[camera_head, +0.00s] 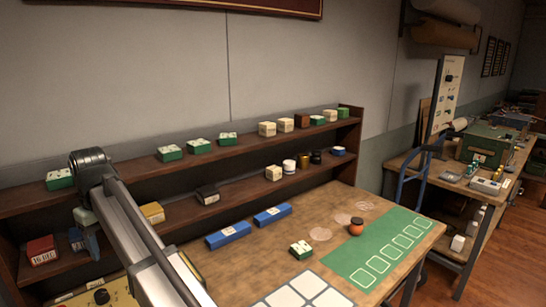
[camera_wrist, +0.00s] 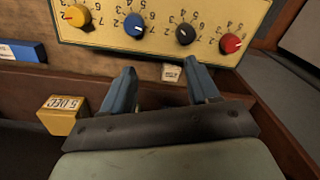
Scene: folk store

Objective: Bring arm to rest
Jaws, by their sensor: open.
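My gripper (camera_wrist: 160,80) shows in the wrist view with its two blue fingers spread apart. It is open and holds nothing. A yellow dial panel (camera_wrist: 150,45) with yellow, blue, black and red knobs lies just beyond the fingertips. A small cream block (camera_wrist: 172,72) shows between the fingers, not gripped.
Two-tier shelves (camera_head: 240,152) carry several small boxes. A yellow box (camera_wrist: 62,116) is left of the fingers in the wrist view.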

